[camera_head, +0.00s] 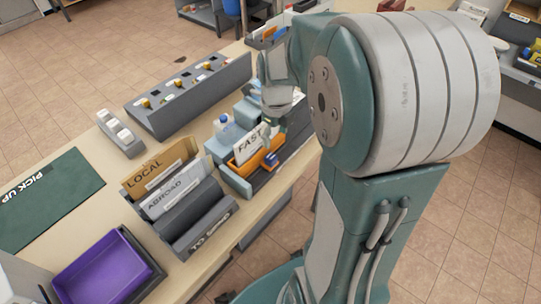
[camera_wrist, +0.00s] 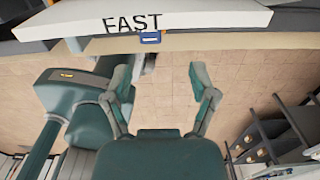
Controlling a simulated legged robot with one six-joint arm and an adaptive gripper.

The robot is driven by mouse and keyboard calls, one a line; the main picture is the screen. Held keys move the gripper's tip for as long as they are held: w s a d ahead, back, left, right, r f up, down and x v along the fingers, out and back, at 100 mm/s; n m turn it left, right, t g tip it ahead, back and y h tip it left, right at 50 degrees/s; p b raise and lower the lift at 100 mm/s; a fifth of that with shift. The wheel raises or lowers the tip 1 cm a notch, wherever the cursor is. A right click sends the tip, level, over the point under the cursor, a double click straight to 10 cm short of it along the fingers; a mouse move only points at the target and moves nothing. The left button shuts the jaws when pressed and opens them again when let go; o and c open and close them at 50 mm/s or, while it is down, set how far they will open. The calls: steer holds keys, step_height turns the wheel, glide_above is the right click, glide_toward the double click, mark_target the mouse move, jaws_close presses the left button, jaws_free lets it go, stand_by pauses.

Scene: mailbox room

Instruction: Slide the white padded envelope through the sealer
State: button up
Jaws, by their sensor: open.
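The white padded envelope (camera_head: 250,144), marked FAST, stands in an orange-edged slot of a blue-grey device (camera_head: 233,183), which looks like the sealer. How deep it sits in the slot is unclear. The envelope also spans the top of the wrist view (camera_wrist: 215,17). My gripper (camera_head: 276,122) is by the envelope's right end in the head view, partly hidden by my arm. In the wrist view my gripper (camera_wrist: 158,78) has its two fingers spread wide with nothing between them. The envelope lies beyond the fingertips, apart from them.
Sorting slots marked LOCAL (camera_head: 150,178) and ABROAD (camera_head: 178,190) stand left of the device. A purple tray (camera_head: 105,268) and green PICK UP mat (camera_head: 50,200) are at left.

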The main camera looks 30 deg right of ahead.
mark_target(270, 157)
steer(key=f, duration=0.2)
steer(key=a+f, duration=0.1)
steer(key=f, duration=0.1)
steer(key=a+f, duration=0.1)
steer(key=f, duration=0.2)
steer(key=shift+a, duration=0.15)
steer(key=shift+f, duration=0.3)
steer(key=shift+d+f, duration=0.15)
steer(key=shift+d, duration=0.55)
steer(key=shift+a, duration=0.1)
steer(key=c, duration=0.7)
steer(key=shift+a, duration=0.25)
jaws_close()
